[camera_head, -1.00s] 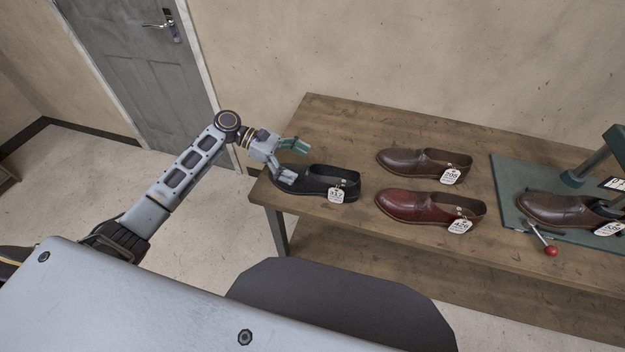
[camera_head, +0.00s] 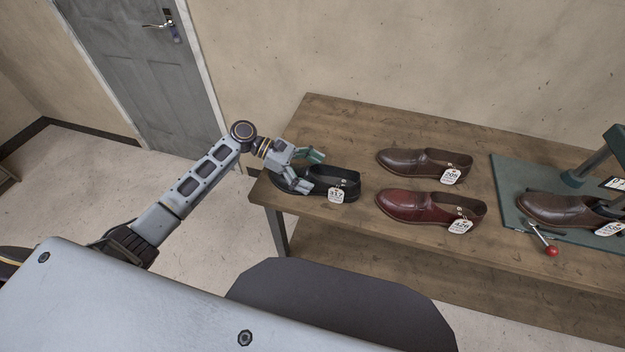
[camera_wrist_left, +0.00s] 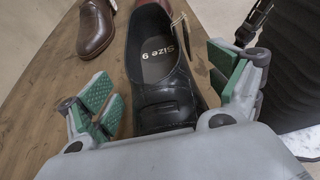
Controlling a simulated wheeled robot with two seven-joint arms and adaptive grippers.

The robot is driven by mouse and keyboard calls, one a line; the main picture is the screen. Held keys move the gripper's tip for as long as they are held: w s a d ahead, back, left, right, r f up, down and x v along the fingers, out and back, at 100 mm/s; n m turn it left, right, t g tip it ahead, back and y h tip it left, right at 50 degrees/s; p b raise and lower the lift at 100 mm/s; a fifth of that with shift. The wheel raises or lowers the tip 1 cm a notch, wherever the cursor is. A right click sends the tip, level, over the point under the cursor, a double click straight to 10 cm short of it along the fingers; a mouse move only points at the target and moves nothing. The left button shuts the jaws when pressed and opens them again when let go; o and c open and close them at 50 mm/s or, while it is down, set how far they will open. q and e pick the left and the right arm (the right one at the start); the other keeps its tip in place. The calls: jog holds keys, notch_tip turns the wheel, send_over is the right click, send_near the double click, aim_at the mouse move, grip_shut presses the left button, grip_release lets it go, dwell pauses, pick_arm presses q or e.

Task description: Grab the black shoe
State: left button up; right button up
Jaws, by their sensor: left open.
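The black shoe (camera_head: 343,179) stands upright at the left end of the wooden table, with a white tag marked 317 on its near side. My left gripper (camera_head: 312,172) is open over the shoe's front part, its fingers apart. In the left wrist view the black shoe (camera_wrist_left: 158,75) lies between the two green-padded fingers of the left gripper (camera_wrist_left: 165,95), and "Size 9" shows on its insole. The shoe's toe is hidden behind the gripper body. My right gripper is not in view.
On the wooden table (camera_head: 350,120), a brown shoe (camera_head: 415,160) and a red-brown shoe (camera_head: 420,205) stand right of the black one. Further right, another brown shoe (camera_head: 555,207) sits at a green machine base (camera_head: 510,180) with a red-knobbed lever (camera_head: 545,240). The table's back left is clear.

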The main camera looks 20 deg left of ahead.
pick_arm(q)
jog(key=c, duration=1.4)
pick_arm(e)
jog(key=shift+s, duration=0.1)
pick_arm(q)
jog(key=shift+r, duration=0.15)
jog(key=shift+r, duration=0.55)
notch_tip(320, 180, up, 9)
jog(key=p, duration=0.1)
jog(key=shift+f, duration=0.15)
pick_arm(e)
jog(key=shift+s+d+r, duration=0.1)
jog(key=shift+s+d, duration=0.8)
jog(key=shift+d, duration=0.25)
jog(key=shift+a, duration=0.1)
